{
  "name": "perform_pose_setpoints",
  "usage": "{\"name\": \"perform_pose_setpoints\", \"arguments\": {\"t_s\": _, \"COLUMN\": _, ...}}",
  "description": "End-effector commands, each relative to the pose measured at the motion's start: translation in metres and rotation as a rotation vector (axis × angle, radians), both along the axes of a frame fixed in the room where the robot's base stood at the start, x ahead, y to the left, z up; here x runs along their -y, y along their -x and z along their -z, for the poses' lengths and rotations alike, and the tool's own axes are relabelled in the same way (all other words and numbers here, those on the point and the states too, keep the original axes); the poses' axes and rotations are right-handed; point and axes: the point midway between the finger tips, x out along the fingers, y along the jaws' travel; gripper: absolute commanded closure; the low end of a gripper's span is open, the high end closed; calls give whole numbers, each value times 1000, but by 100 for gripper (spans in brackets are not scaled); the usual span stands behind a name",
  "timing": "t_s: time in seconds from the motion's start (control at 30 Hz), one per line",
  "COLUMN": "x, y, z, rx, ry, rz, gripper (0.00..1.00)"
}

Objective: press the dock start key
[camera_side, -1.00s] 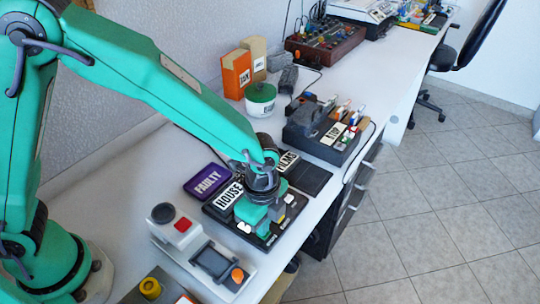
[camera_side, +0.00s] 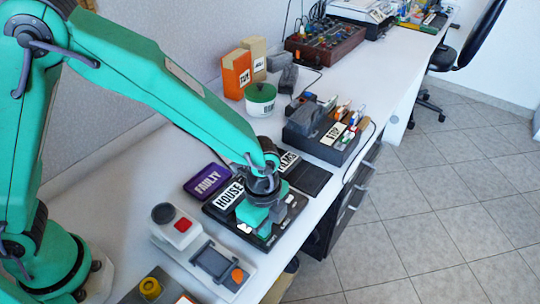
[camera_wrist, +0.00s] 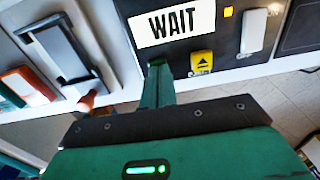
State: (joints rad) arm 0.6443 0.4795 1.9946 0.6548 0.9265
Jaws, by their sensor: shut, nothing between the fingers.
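The dock (camera_side: 222,217) is a dark flat unit labelled HOUSE, with small keys along its front edge. In the wrist view, a WAIT label (camera_wrist: 172,24) sits on a dark panel, with a yellow key (camera_wrist: 202,63) bearing a dark symbol and a white key (camera_wrist: 254,30) to its right. Which one is the start key I cannot tell. My teal gripper (camera_side: 258,218) is low over the dock and hides part of it. In the wrist view its shut, empty fingertips (camera_wrist: 157,66) are just below the WAIT label, left of the yellow key. Contact cannot be told.
A small orange light (camera_wrist: 228,11) shows on the panel. A purple FAULTY sign (camera_side: 207,181) lies beside the dock. A pale box with a red button (camera_side: 183,225) and an orange knob (camera_side: 237,274) stands in front. The bench edge is close at right.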

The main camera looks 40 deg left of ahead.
Motion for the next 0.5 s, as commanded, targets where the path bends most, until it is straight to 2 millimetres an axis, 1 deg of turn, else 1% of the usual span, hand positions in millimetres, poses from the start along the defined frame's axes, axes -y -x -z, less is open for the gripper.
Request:
{"name": "perform_pose_setpoints", "arguments": {"t_s": 0.03, "x": -3, "y": 4, "z": 0, "rx": -14, "ry": -11, "rz": 0, "gripper": 100}}
{"name": "perform_pose_setpoints", "arguments": {"t_s": 0.17, "x": -2, "y": 2, "z": -17, "rx": -7, "ry": -5, "rz": 0, "gripper": 100}}
{"name": "perform_pose_setpoints", "arguments": {"t_s": 0.5, "x": 0, "y": 0, "z": -77, "rx": 3, "ry": 3, "rz": 0, "gripper": 100}}
